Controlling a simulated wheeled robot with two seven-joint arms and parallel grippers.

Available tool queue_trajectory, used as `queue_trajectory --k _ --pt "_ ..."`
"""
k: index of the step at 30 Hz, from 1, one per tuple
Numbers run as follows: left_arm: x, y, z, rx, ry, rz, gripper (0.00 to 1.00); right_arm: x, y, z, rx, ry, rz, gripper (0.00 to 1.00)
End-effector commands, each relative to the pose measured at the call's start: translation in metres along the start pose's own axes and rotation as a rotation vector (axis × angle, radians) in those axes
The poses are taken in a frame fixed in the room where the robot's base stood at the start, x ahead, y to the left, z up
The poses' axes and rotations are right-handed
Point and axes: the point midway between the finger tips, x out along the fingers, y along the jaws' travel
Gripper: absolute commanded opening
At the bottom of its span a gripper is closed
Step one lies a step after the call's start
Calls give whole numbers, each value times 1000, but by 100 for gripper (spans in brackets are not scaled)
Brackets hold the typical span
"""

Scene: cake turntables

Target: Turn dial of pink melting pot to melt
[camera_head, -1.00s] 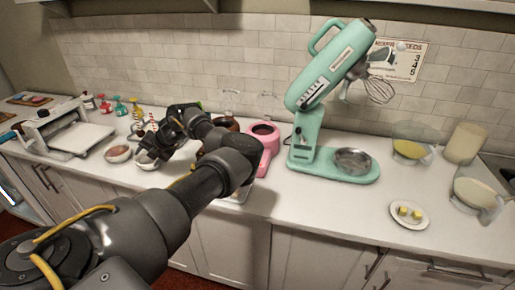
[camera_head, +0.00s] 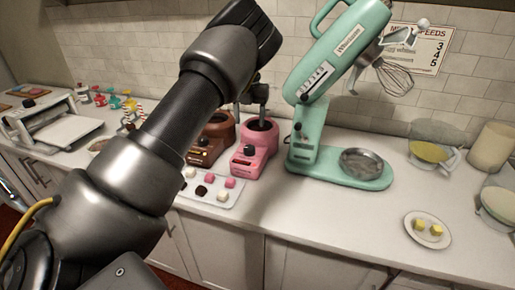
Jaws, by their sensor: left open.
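The pink melting pot (camera_head: 262,165) stands on the counter left of the mint mixer, with a dark round opening on top. Its black dial (camera_head: 249,150) is on the front face, above a small label too small to read. My left gripper (camera_head: 250,112) hangs down from the raised arm, just above and behind the pot's front. Its dark fingers are apart, and it is partly hidden by my forearm. It looks clear of the dial, though touching the pot's rim cannot be ruled out. My right gripper is not in view.
A brown melting pot (camera_head: 218,127) stands close left of the pink one. A tray of pink, white and dark sweets (camera_head: 226,197) lies in front. The mint stand mixer (camera_head: 340,172) is close on the right. A plate with yellow cubes (camera_head: 427,243) sits farther right.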

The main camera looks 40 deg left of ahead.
Motion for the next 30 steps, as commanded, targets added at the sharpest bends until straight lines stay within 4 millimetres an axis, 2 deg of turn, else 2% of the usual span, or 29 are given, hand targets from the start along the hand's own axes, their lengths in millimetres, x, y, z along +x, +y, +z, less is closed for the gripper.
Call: queue_trajectory --k 3,5,8,12,14,21,25,30 --pt "2 0 0 0 -2 -1 59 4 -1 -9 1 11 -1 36" --pt "2 0 0 0 -1 0 59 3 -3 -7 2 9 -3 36" --pt "8 0 0 0 1 1 59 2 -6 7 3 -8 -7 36" --pt "28 1 -1 -2 3 2 59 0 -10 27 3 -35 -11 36" --pt "39 1 -1 -2 4 2 59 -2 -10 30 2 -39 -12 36" --pt "82 0 -1 0 3 1 59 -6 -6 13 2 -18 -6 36" --pt "98 0 0 0 2 0 59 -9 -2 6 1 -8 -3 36" --pt "109 1 0 0 -1 0 59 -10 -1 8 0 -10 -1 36"
